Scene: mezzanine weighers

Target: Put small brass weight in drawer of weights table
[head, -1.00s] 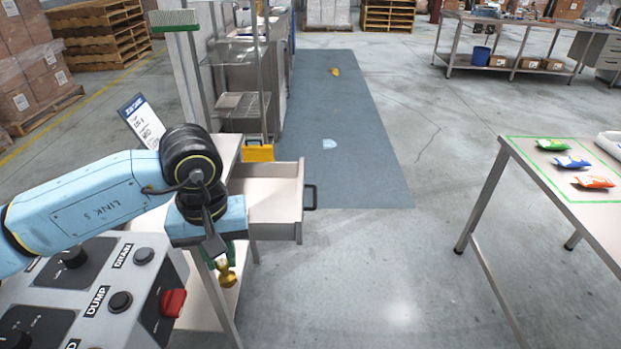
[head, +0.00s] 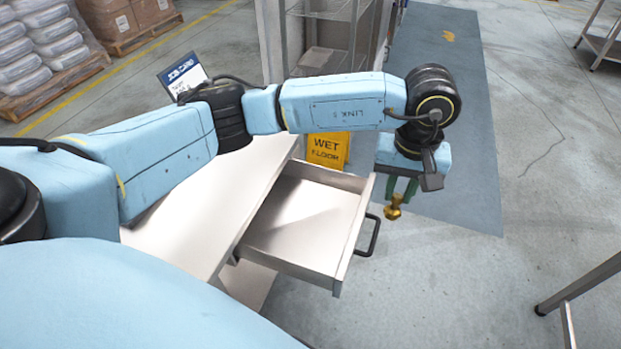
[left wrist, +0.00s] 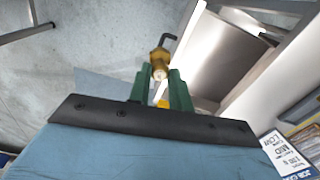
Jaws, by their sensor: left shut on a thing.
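The small brass weight (head: 393,208) is held in the green fingers of my left gripper (head: 402,188), to the right of the open drawer and outside it. In the left wrist view the weight (left wrist: 160,62) sits between the fingertips of the gripper (left wrist: 160,80). The drawer (head: 305,222) of the weights table (head: 185,220) is pulled out, and its inside looks empty. Its black handle (head: 370,236) is on the front panel, just below and left of the weight in the head view. The drawer also shows in the left wrist view (left wrist: 222,55). My right gripper is not in view.
A yellow wet floor sign (head: 328,150) stands behind the drawer. A job card (head: 182,74) stands at the table's far end. A metal rack (head: 330,30) is beyond.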

